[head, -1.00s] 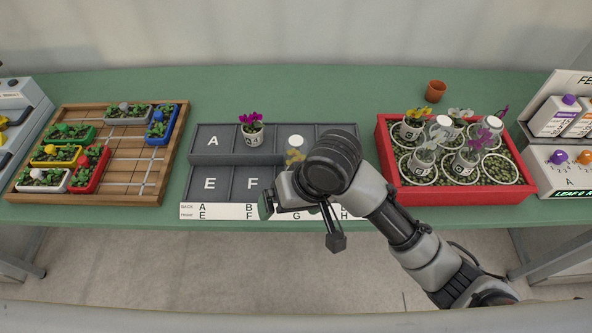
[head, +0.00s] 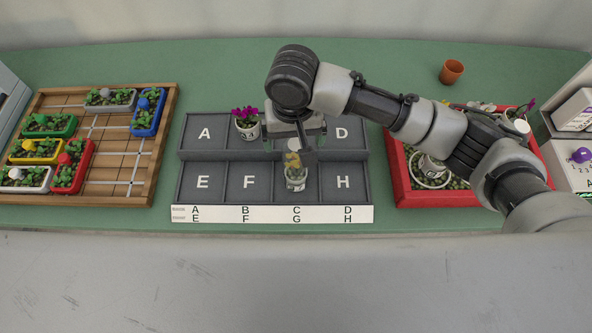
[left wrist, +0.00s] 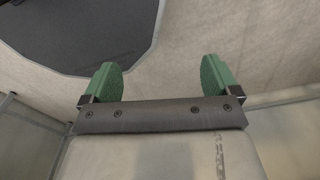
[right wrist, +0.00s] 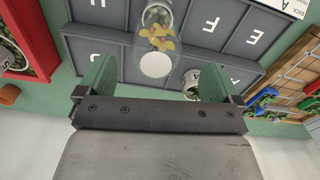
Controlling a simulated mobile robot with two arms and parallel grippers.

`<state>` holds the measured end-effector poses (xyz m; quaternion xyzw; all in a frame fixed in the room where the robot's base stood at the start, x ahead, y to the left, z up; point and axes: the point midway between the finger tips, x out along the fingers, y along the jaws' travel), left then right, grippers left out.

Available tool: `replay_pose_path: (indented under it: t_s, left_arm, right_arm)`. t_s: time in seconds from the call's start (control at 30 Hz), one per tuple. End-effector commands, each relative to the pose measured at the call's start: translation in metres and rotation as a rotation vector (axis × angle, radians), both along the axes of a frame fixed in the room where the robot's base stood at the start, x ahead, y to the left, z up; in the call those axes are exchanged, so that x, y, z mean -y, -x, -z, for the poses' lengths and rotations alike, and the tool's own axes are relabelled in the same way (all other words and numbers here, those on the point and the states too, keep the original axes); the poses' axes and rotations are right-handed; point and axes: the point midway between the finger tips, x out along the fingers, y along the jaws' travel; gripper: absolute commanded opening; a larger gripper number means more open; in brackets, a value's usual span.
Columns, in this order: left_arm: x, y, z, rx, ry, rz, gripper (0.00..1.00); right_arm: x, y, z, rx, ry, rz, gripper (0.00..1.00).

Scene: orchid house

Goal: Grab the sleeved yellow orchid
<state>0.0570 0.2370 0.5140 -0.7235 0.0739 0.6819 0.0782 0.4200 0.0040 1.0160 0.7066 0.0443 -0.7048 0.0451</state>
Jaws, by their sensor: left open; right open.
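The sleeved yellow orchid (head: 293,160) stands in compartment G of the grey lettered tray (head: 213,214). Its pot is pale, and a round white top shows above the yellow blooms. In the right wrist view the yellow orchid (right wrist: 160,40) lies ahead between the finger lines, its white top nearest. My right gripper (head: 297,146) is open and empty, just behind and above the orchid; the exact gap cannot be told. Its green fingers (right wrist: 157,78) stand wide apart in the right wrist view. My left gripper (left wrist: 160,80) is open and empty over bare floor, outside the head view.
A magenta orchid (head: 246,122) stands in compartment B, close to my right gripper. The red crate (head: 401,180) of potted orchids lies right, partly under my right arm. A wooden board (head: 120,190) with planters is left. A terracotta pot (head: 452,72) stands at the back.

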Motion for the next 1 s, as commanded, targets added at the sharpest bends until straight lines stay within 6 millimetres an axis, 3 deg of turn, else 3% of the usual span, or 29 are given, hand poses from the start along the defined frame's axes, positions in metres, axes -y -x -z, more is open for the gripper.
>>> replay_pose_path:
  t_s: [0.1,0.4,0.73,1.0]
  left_arm:
    - [0.0,0.001,-0.002,-0.001,0.0,0.0,0.9]
    - [0.003,-0.038,-0.016,0.061,0.006,0.0,0.9]
    - [0.002,-0.022,-0.014,0.036,0.004,0.0,0.9]
    - [0.001,-0.02,-0.014,0.032,0.003,0.0,0.9]
  right_arm:
    - [0.001,0.0,0.007,-0.001,0.001,0.0,0.95]
    - [0.004,0.0,0.048,0.0,0.001,-0.001,0.95]
    - [0.004,-0.001,0.057,0.002,-0.001,-0.001,0.95]
    - [0.004,-0.001,0.056,0.002,-0.001,-0.001,0.54]
